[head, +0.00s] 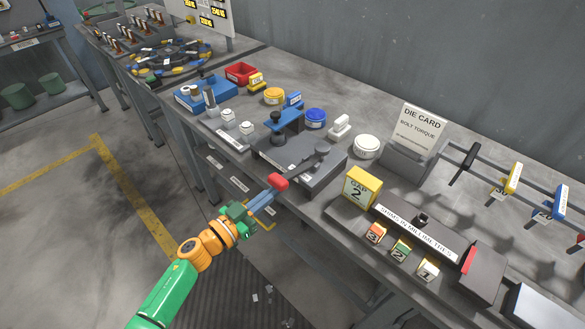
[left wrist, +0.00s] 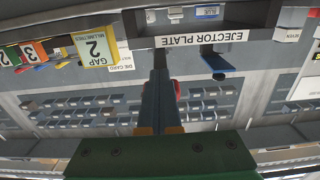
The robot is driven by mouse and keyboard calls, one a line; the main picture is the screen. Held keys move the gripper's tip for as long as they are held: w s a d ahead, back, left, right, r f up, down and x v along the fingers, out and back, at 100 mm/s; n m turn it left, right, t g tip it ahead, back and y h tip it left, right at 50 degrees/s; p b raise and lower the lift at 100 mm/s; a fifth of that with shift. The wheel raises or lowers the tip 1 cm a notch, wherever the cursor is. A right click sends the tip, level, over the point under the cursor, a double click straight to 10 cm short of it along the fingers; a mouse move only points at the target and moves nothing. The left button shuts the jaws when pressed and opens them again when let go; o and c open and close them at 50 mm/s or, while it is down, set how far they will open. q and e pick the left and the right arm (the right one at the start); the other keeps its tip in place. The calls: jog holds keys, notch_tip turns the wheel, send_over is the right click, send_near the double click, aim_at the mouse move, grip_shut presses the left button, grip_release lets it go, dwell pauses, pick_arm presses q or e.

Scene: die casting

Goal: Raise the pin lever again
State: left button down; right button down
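The pin lever's red knob (head: 278,181) sticks out at the front edge of the dark ejector fixture (head: 270,152). My left gripper (head: 268,190) is at the knob, coming from the front left. Its blue-grey fingers look shut, with no clear gap between them. In the left wrist view the fingers (left wrist: 160,85) point at the "EJECTOR PLATE" label (left wrist: 202,38), and red of the knob (left wrist: 176,88) shows beside and behind them. I cannot tell whether they touch the knob. The lever's shaft is hidden. My right gripper is not in view.
A yellow "GAP 2" block (head: 361,188) and a shim rack (head: 415,232) stand to the right of the fixture. A blue fixture (head: 205,93) and red bin (head: 241,73) stand to its left. The die card (head: 418,130) is behind.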

aim_at(274, 181)
pick_arm(q)
jog(key=shift+r, duration=0.15)
jog(key=shift+w+d+r+p, duration=0.1)
jog(key=shift+w+r+p, duration=0.05)
jog(key=shift+r+p, duration=0.4)
jog(key=shift+w+d+r+p, duration=0.1)
jog(key=shift+r+p, duration=0.3)
jog(key=shift+p, duration=0.1)
jog(key=shift+r, duration=0.1)
jog(key=shift+w+d+r, duration=0.1)
jog(key=shift+w+r, duration=0.05)
jog(key=shift+w+d+r+p, duration=0.25)
jog(key=shift+r+p, duration=0.3)
jog(key=shift+p, duration=0.15)
jog(key=shift+f+b, duration=0.6)
jog(key=shift+f, duration=0.15)
jog(key=shift+s+a, duration=0.25)
jog(key=p+v, duration=0.3)
jog(key=v, duration=0.6)
